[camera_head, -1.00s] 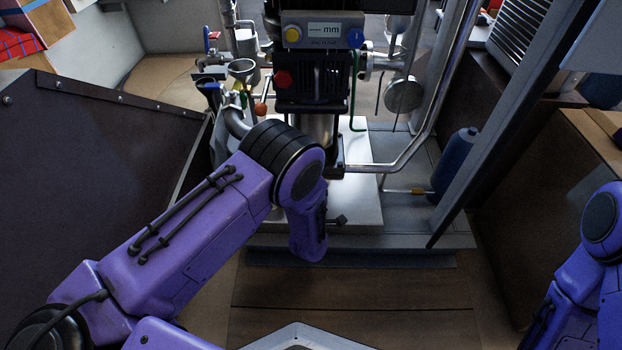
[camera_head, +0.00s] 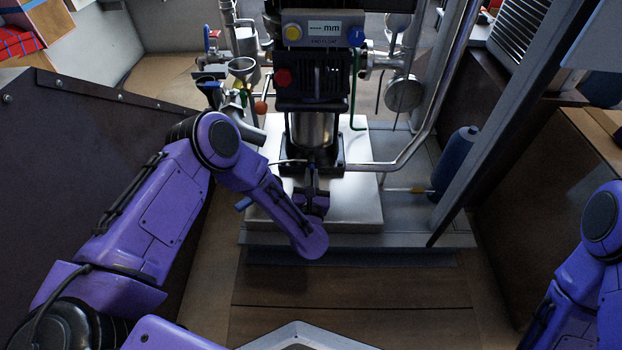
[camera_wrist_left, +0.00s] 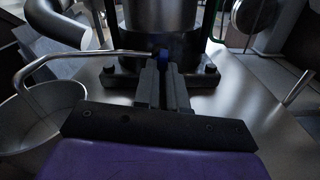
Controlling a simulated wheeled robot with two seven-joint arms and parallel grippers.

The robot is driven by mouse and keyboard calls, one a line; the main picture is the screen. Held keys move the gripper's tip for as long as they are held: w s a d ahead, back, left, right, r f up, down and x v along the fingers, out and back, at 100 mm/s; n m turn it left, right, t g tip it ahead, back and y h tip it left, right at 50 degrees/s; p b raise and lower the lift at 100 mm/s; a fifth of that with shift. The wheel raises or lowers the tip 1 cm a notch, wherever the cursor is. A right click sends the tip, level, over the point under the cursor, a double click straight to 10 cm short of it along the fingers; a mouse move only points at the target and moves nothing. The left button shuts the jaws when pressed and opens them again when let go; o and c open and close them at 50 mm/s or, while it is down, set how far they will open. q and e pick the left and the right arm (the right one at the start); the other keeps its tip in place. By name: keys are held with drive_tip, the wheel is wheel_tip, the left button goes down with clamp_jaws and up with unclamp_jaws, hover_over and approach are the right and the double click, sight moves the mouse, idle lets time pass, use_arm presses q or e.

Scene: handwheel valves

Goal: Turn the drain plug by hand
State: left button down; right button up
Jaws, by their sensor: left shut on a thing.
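The drain plug shows as a small blue piece (camera_wrist_left: 163,55) low on the front of the pump's dark foot in the left wrist view. My left gripper (camera_wrist_left: 164,72) points straight at it, with its fingers shut on it. The fingers hide most of the plug.
A thin bent metal tube (camera_wrist_left: 85,53) runs in from the left close to the fingers. A round metal container (camera_wrist_left: 48,110) stands left of the gripper. Bolts (camera_wrist_left: 209,70) flank the pump foot. A thick pipe (camera_head: 400,158) leaves the base to the right; the floor in front is clear.

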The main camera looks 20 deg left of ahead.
use_arm(q)
drive_tip(key=c, duration=1.3)
unclamp_jaws()
drive_tip(key=shift+s+d+p, duration=0.25)
drive_tip(key=shift+s+p, duration=0.05)
drive_tip(key=shift+s, duration=0.7)
